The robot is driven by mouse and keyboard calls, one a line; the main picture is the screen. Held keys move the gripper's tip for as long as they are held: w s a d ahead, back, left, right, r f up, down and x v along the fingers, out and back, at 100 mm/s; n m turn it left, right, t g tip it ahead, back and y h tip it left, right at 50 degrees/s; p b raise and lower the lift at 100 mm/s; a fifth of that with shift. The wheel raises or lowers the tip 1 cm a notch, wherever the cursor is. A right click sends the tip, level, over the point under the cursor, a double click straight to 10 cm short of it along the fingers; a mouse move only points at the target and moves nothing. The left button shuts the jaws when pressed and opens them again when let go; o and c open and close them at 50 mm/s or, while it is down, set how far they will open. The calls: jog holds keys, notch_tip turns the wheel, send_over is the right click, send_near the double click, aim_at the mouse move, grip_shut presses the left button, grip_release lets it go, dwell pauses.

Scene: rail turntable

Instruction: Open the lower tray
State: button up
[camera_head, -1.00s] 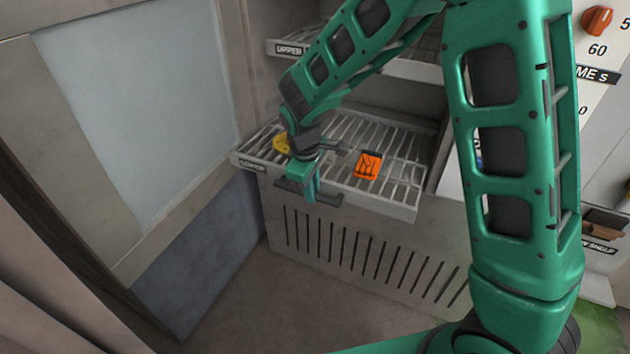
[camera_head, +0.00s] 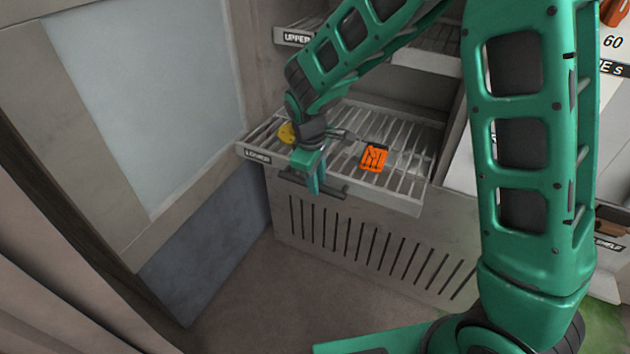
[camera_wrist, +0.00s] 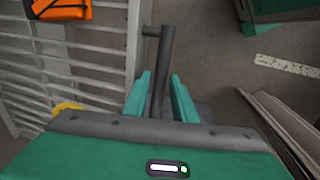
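The lower tray (camera_head: 405,203) is a grey wire rack with a "LOWER" label at its front left. It stands out past the slotted panel beneath it, partly drawn out. A dark bar handle (camera_head: 335,190) runs along its front. My gripper (camera_head: 314,185) is at this handle, pointing down. In the wrist view, the handle (camera_wrist: 165,50) passes between the two teal fingers of my gripper (camera_wrist: 160,85), which are close on both sides. The wrist body hides part of the bar.
An orange object (camera_head: 374,158) and a yellow object (camera_head: 287,133) lie on the lower tray. The upper tray (camera_head: 430,62) is above, partly behind my arm. A wall with a pale panel (camera_head: 150,90) stands at left. Floor is clear in front of the slotted panel (camera_head: 350,235).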

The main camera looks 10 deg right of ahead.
notch_tip(320, 180, up, 10)
jog(key=s+a, duration=0.1)
jog(key=shift+s, duration=0.2)
dwell(0.4)
jog(key=s+d+r+m, duration=0.2)
jog(key=s+d+m, duration=0.1)
jog(key=d, duration=0.4)
jog(key=s+d+r+m+g, duration=0.1)
jog(key=s+d+m, duration=0.15)
jog(key=d, duration=0.45)
jog(key=s+d+r+m, duration=0.2)
jog(key=s+d+m, duration=0.15)
jog(key=d, duration=0.45)
jog(key=s+d+m, duration=0.4)
jog(key=s, duration=0.6)
jog(key=s+d+f+m+y, duration=0.1)
jog(key=s+d+m, duration=0.3)
jog(key=s, duration=0.6)
jog(key=shift+s+d+f+g, duration=0.2)
jog(key=shift+d+g, duration=0.2)
jog(key=shift+d, duration=0.15)
